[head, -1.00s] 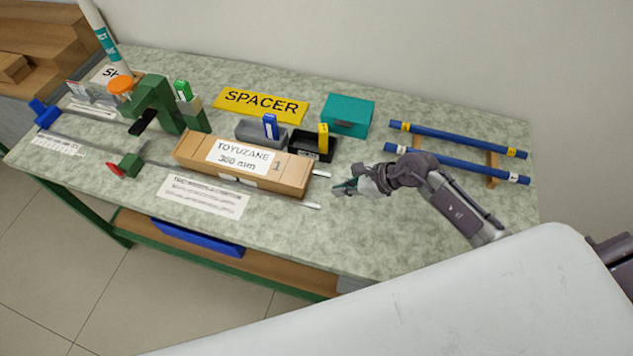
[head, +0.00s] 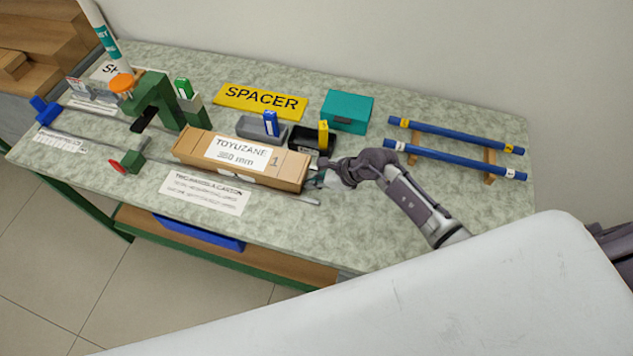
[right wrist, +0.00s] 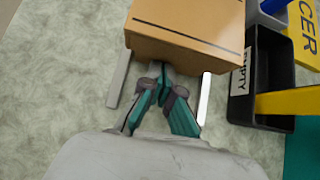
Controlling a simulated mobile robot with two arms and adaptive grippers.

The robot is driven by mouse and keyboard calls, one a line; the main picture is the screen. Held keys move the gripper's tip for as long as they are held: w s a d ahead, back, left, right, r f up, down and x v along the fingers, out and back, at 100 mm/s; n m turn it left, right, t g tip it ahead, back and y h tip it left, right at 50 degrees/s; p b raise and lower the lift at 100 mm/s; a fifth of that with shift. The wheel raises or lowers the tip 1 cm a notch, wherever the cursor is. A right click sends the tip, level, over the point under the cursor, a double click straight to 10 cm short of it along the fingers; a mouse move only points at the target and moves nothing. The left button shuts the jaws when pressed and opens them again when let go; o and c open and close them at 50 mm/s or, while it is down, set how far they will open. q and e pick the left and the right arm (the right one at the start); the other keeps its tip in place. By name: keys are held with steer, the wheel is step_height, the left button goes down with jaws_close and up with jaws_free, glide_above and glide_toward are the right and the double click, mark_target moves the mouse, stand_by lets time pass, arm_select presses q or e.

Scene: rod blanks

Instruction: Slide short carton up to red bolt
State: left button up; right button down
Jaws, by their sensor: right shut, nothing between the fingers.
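The red bolt (head: 115,167) sticks out of a small green block near the left part of the front rail, left of the carton with a gap between. My right gripper (head: 317,181) is at the carton's right end, low between the rail ends. In the right wrist view its fingers (right wrist: 163,85) are shut and empty, with the tips at the carton's end face (right wrist: 180,50); whether they touch I cannot tell. My left gripper is not in view.
A black tray (head: 327,165) with a yellow block and a grey tray (head: 250,127) with a blue block stand behind the carton. A large green clamp frame (head: 155,95) stands behind left. Blue rods (head: 460,162) lie on wooden supports at right. The table's front right is clear.

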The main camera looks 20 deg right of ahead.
steer(key=w+a+b, duration=0.1)
steer(key=w+a, duration=0.1)
steer(key=a, duration=0.1)
steer(key=w+a+b, duration=0.1)
steer(key=w+a, duration=0.1)
steer(key=a, duration=0.2)
steer(key=w+a+b, duration=0.2)
steer(key=w+a, duration=0.1)
steer(key=shift+a, duration=0.15)
